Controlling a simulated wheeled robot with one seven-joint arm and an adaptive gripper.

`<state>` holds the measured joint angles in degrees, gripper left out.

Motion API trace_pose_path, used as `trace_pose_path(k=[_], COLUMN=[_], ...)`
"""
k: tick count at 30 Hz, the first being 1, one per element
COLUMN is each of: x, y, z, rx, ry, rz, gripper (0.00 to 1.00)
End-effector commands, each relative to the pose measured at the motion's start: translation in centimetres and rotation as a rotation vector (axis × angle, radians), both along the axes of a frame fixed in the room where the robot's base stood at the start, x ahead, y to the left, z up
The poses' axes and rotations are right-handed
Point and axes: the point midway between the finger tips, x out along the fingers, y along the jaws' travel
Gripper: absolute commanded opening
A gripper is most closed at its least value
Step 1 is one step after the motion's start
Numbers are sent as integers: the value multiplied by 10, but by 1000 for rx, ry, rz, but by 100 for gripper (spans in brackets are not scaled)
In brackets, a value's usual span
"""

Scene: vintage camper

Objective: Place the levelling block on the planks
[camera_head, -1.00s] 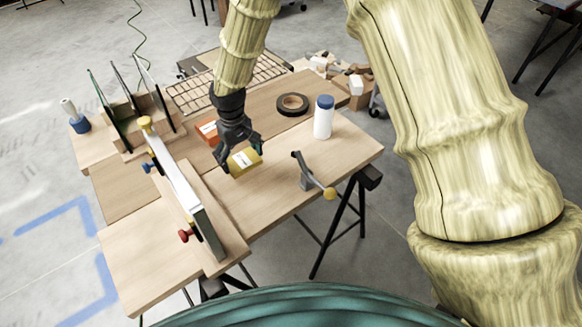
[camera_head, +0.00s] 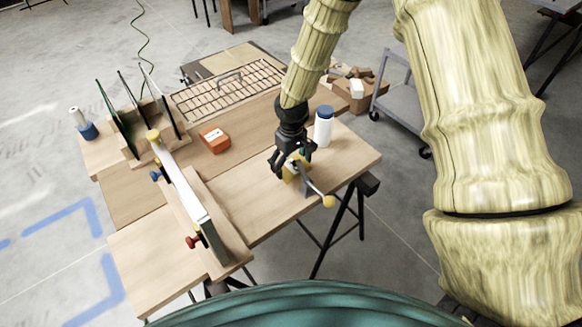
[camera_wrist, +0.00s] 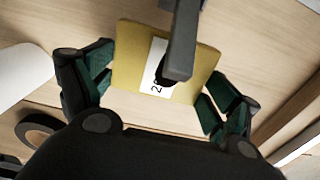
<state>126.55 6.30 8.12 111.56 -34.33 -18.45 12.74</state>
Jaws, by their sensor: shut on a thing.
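The yellow block (camera_head: 290,175) with a white label is held in my gripper (camera_head: 291,163). In the wrist view the block (camera_wrist: 137,60) sits between the two green-padded fingers, its label partly covered by a dark grey bar. The block is over the front right part of the wooden planks (camera_head: 250,197); whether it touches them I cannot tell. A grey clamp with a yellow knob (camera_head: 328,201) is right beside the block and overlaps it in both views.
A white bottle with a blue cap (camera_head: 323,128) stands close behind, to the right. A long level-like bar with clamps (camera_head: 185,195) crosses the planks at left. The planks between bar and gripper are clear.

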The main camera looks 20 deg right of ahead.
Motion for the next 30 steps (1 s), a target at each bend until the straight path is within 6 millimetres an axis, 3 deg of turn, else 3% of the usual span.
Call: trace_pose_path(k=[10,23,24,25,30], x=[0,0,0,0,0], y=[0,1,1,1,1], z=[-28,-35,-34,-34,-34], rx=[1,0,0,0,1], ry=[1,0,0,0,0], rz=[-1,-1,0,-1,0], gripper=[57,57,94,100,100])
